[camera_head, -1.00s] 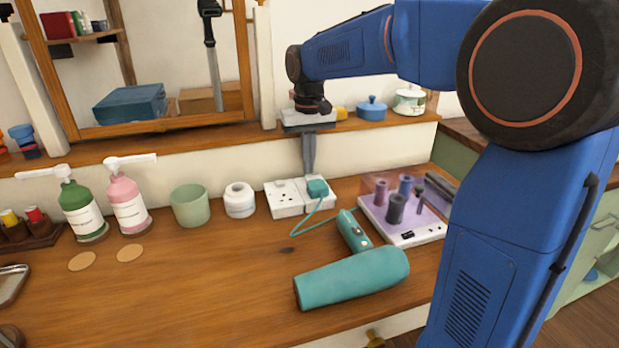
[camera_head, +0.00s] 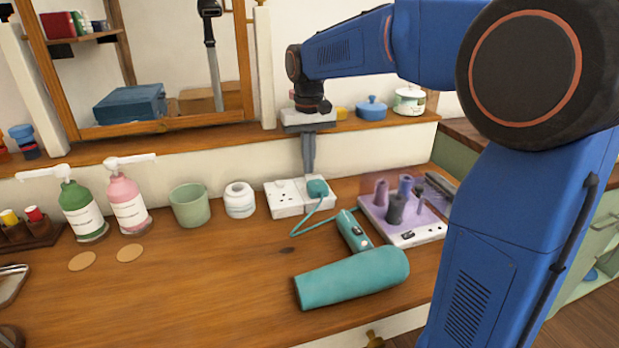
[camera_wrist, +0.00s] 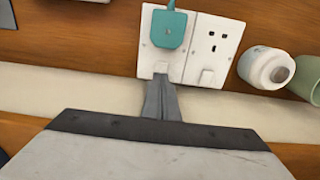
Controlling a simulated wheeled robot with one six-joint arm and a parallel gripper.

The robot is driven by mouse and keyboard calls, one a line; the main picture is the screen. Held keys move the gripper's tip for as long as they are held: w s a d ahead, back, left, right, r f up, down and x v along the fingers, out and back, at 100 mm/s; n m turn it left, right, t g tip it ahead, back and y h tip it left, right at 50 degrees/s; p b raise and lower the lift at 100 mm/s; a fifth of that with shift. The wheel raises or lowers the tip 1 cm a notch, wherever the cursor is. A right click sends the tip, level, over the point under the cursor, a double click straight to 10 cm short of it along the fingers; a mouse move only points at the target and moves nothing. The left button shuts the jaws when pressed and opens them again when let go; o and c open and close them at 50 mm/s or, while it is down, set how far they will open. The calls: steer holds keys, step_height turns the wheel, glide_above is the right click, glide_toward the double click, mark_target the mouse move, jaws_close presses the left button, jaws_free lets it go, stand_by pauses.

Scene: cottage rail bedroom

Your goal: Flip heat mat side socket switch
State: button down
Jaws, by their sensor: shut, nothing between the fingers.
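A white double socket (camera_head: 287,204) lies on the wooden table against the low wall. A teal plug (camera_head: 317,187) fills its right outlet; the left outlet is empty. The wrist view shows the socket (camera_wrist: 201,47) the other way round, with the teal plug (camera_wrist: 168,28) on the left. A small white switch (camera_wrist: 160,67) sits by the plug, and another switch (camera_wrist: 207,76) by the empty outlet. My gripper (camera_head: 308,172) is shut and empty, pointing down behind the socket. In the wrist view my gripper (camera_wrist: 161,78) is at the plug-side switch; contact is unclear.
A teal hair dryer (camera_head: 350,279) lies in front, its cable running to the plug. A purple heat mat (camera_head: 425,204) with rollers is at right. A white jar (camera_head: 239,200) and green cup (camera_head: 190,205) stand left. The ledge (camera_head: 220,142) is behind.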

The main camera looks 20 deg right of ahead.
steer(key=shift+r, duration=3)
